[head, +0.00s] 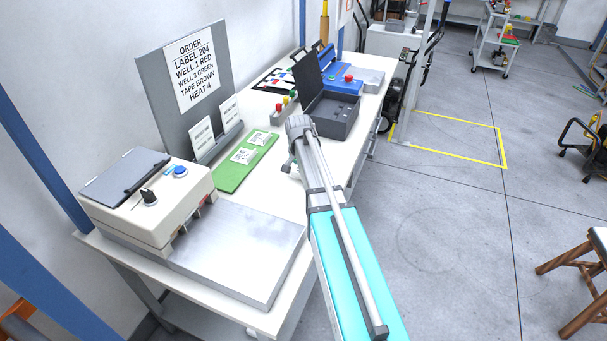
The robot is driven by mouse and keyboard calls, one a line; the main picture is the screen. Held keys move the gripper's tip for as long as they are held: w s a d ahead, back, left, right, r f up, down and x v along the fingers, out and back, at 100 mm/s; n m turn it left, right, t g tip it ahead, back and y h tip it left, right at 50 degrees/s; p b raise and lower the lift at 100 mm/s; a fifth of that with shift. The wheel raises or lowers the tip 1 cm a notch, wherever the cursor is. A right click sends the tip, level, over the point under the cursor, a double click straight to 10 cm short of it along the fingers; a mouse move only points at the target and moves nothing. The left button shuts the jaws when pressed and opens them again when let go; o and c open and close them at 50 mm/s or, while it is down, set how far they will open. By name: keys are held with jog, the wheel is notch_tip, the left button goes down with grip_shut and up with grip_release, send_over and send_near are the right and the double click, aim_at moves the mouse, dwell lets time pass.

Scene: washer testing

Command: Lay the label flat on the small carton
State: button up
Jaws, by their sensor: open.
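Two white printed labels lie on a green mat (226,181) on the bench. The nearer label (243,156) is left of my gripper, and the farther label (260,138) lies above it in the picture. Their print is too small to read. My gripper (289,168) hangs over the bench to the right of the mat. It is open, small in view and partly hidden by my arm, with nothing seen in it. I cannot make out a small carton; my arm hides part of the bench.
An order board (196,65) reads "LABEL 204" among other lines, with two white cards below. A dark open case (334,118) stands beyond my gripper. A beige machine (145,200) and a bare metal plate (235,250) fill the near bench.

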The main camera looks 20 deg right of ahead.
jog(key=c, duration=0.6)
jog(key=shift+o, duration=0.2)
jog(key=shift+r, duration=0.1)
jog(key=shift+r+p, duration=0.9)
jog(key=shift+p, duration=0.1)
jog(key=s+d+r+p, duration=0.2)
jog(key=s+r+p, duration=0.9)
jog(key=s, duration=0.2)
jog(key=shift+s+d, duration=0.25)
jog(key=shift+s, duration=0.15)
